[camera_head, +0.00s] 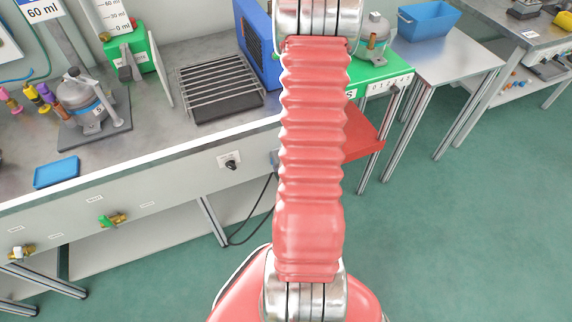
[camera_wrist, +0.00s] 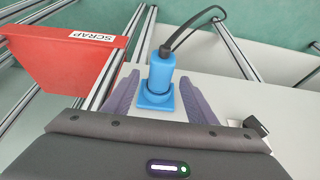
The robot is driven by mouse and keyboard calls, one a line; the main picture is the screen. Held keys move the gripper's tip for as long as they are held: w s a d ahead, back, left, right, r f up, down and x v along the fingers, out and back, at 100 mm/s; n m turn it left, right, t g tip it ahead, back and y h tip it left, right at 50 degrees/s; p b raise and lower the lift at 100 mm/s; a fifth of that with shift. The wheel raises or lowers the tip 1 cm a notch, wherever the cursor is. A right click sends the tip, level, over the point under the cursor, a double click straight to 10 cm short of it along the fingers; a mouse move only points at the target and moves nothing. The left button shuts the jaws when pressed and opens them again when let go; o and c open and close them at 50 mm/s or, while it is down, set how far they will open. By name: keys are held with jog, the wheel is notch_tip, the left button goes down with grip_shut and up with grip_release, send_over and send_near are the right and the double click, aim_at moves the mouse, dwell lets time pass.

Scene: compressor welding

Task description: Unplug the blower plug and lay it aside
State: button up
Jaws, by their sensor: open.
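The blower plug (camera_wrist: 161,70) is blue and upright in the wrist view, seated in a square blue socket (camera_wrist: 156,103) on the pale bench panel. A black cable (camera_wrist: 188,32) loops from its top. My gripper (camera_wrist: 159,80) is open, with one grey finger on each side of the plug. I cannot tell whether the fingers touch it. In the head view my red arm hides the gripper and most of the plug area. The black cable (camera_head: 262,207) hangs there below the bench front, left of my arm.
A red SCRAP bin (camera_wrist: 68,62) stands close left of the plug in the wrist view. A black knob (camera_head: 231,163) sits on the bench front. A wire rack (camera_head: 222,85) and blue tray (camera_head: 57,172) are on the bench. Open green floor (camera_head: 455,235) lies right.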

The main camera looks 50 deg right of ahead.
jog(key=shift+x, duration=1.1)
jog(key=shift+c, duration=0.4)
grip_shut()
jog(key=c, duration=0.6)
grip_release()
grip_shut()
jog(key=shift+s+a, duration=0.15)
jog(key=shift+s, duration=0.1)
jog(key=shift+s+a, duration=0.4)
jog(key=shift+s, duration=0.25)
jog(key=shift+s+a, duration=0.35)
jog(key=shift+s, duration=0.3)
jog(key=shift+s+a, duration=0.4)
jog(key=shift+s, duration=0.25)
